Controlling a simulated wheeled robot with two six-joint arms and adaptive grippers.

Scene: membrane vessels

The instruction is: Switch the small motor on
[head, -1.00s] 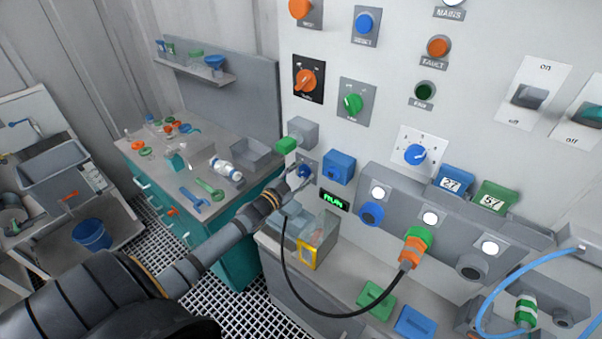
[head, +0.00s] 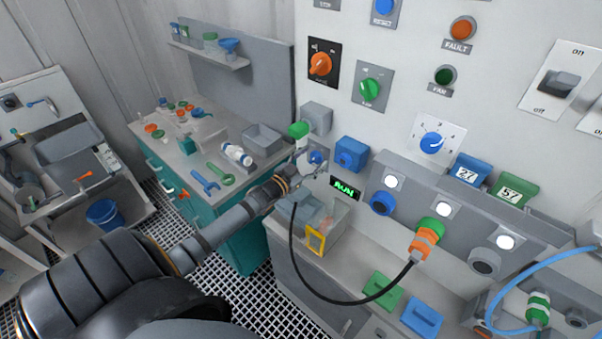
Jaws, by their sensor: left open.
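My left gripper (head: 300,168) reaches in from the lower left, open, with its tips just left of a small blue knob (head: 316,157) on the wall panel. Whether it touches the knob is unclear. A small dark display (head: 345,188) with green lettering, seemingly "RUN", is right of and below the knob. A grey box with a green front (head: 299,130) juts out above the gripper. No label legible here names the small motor. My right gripper is out of view.
An orange rotary switch (head: 320,65), a green one (head: 370,88) and a blue dial (head: 431,143) are higher on the panel. A blue box (head: 350,154) is right of the knob. A black cable (head: 330,299) hangs below.

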